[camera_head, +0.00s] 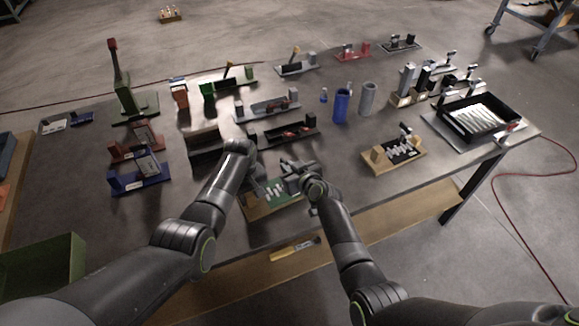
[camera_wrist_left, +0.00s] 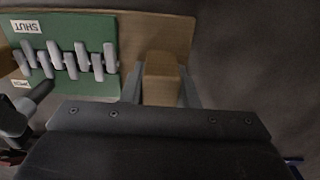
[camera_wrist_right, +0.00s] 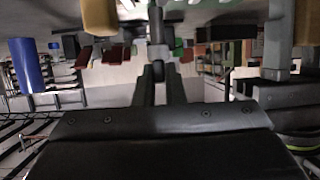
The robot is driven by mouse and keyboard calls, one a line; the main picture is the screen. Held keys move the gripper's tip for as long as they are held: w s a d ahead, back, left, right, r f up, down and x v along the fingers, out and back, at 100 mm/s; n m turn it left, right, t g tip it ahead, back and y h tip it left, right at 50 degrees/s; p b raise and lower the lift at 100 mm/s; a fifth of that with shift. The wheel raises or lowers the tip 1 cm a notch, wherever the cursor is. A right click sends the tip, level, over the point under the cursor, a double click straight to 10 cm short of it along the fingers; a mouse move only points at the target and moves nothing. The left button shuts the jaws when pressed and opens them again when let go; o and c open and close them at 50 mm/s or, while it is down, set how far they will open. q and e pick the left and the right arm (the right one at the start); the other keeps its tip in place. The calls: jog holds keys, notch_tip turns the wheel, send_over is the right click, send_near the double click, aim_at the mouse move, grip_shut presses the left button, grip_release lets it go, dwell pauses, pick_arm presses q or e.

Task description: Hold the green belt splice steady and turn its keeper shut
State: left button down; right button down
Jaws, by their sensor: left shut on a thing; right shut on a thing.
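The green belt splice (camera_head: 277,195) lies at the table's front edge, a green plate on a wooden base. Its metal links (camera_wrist_left: 68,62) and a SHUT label show in the left wrist view. My left gripper (camera_head: 262,189) is shut on the wooden end block (camera_wrist_left: 163,78) of the base. My right gripper (camera_head: 286,181) is shut over the splice. In the right wrist view a grey, post-like part (camera_wrist_right: 157,50), apparently the keeper, sits between its fingertips. A dark lever-like shape reaches the plate beside a partly hidden label in the left wrist view. The keeper's exact angle is hard to tell.
Blue (camera_head: 341,105) and grey (camera_head: 367,98) cylinders stand behind. Another wooden-based splice (camera_head: 394,157) is to the right, and a black tray (camera_head: 479,118) at the far right. Blue (camera_head: 140,178) and red stands are at left. A yellow-handled tool (camera_head: 293,250) lies on the lower shelf.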

jog(key=shift+s+f+m+h, duration=0.15)
jog(key=shift+f+m+h, duration=0.1)
jog(key=shift+m+h, duration=0.05)
dwell(0.4)
pick_arm(q)
jog(key=shift+d, duration=0.1)
pick_arm(e)
jog(key=c, duration=1.5)
grip_release()
jog(key=shift+r, duration=0.1)
jog(key=shift+r, duration=0.1)
jog(key=v, duration=1.1)
jog(key=shift+s+d, duration=0.2)
jog(key=shift+s, duration=0.25)
pick_arm(q)
jog(key=c, duration=1)
grip_release()
jog(key=shift+c, duration=0.2)
